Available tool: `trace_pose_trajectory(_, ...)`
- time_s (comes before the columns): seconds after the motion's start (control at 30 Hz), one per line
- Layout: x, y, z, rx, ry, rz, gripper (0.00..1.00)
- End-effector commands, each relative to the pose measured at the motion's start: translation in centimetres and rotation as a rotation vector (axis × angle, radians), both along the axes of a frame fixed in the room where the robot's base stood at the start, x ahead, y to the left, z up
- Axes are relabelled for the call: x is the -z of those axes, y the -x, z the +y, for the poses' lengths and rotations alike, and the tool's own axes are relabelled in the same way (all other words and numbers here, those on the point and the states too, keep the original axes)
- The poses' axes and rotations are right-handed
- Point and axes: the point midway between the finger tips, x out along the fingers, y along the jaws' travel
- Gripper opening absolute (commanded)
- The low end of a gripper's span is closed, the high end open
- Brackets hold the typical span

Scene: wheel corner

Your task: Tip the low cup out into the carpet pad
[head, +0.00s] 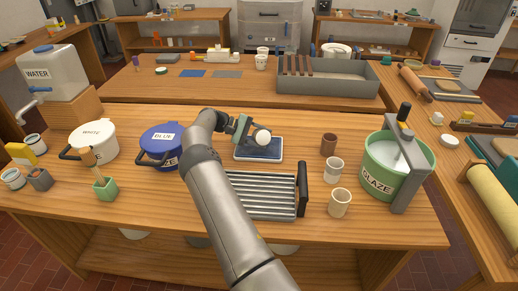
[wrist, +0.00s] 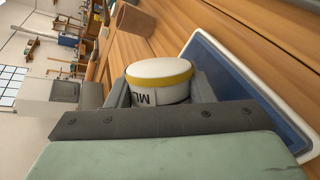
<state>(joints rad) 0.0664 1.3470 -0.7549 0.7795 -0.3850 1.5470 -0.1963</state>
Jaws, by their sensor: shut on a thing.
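The low cup (head: 262,137) is white and shut between the fingers of my gripper (head: 249,135). In the wrist view the cup (wrist: 160,80) shows a yellow band, part of dark lettering and a pale round face. It is tilted well over, held above the carpet pad. I cannot tell whether its mouth or base faces the camera, nor what is inside. The carpet pad (head: 258,155) is a dark blue rectangle with a pale rim on the table; it also shows at the right of the wrist view (wrist: 228,75). My gripper hides part of the pad.
A ribbed grey rack (head: 262,196) with a black handle lies in front of the pad. A brown cup (head: 328,144), two pale cups and the green glaze bucket (head: 376,165) stand to the right. A blue lidded pot (head: 162,146) stands left, near my arm.

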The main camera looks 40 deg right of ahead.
Motion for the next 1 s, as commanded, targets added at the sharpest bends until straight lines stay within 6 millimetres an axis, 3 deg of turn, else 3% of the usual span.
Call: trace_pose_trajectory(1.0, -0.35, -0.19, -0.05, 0.0, -0.04, 0.134, 0.23)
